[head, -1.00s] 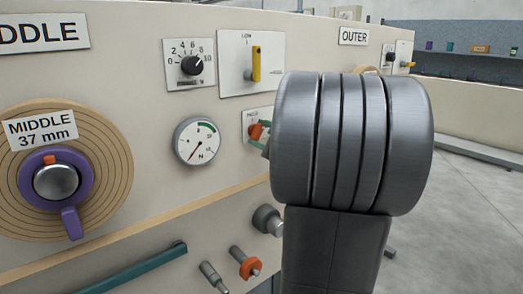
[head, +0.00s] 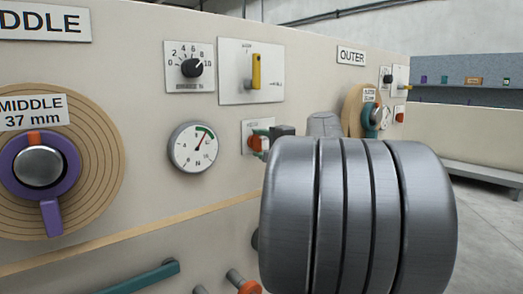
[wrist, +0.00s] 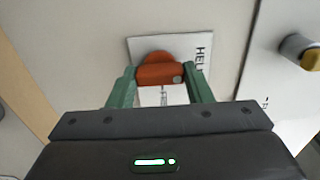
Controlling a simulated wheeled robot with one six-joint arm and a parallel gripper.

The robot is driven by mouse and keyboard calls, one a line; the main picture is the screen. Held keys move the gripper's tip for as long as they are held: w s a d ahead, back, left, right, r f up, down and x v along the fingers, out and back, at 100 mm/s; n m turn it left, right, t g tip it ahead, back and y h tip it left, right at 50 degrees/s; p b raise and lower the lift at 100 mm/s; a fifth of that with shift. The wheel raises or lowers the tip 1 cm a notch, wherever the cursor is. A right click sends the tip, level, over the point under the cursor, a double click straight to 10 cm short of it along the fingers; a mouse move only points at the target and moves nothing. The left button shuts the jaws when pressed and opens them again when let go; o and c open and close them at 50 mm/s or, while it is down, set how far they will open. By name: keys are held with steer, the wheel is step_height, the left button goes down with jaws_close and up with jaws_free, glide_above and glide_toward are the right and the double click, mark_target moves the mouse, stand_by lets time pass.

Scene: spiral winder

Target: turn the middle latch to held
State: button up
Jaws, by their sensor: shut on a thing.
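The middle latch is an orange-red turn piece (wrist: 160,74) on a white plate (wrist: 140,46) in the wrist view. The plate reads HELD at the right and another, partly hidden word below. A grey dot sits at the right end of the latch's bar, on the HELD side. My gripper (wrist: 161,78) is shut on the latch, one green finger at each end of the bar. In the head view the latch (head: 256,142) shows small, left of my arm, which hides part of its surroundings.
A round gauge (head: 194,147) left of the latch has its needle at the green band. A yellow lever (head: 256,71) on a plate and a black numbered knob (head: 192,68) are above. The purple-handled middle spool (head: 50,220) is at left, the OUTER sign (head: 351,56) at right.

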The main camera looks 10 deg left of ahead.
stand_by(0.4)
steer(key=o, duration=1)
steer(key=p+v, duration=0.1)
steer(key=v, duration=1.3)
steer(key=shift+a, duration=0.1)
steer(key=b+x, duration=0.1)
steer(key=x, duration=1.2)
steer(key=shift+w+a, duration=0.3)
steer(key=shift+s+d, duration=0.1)
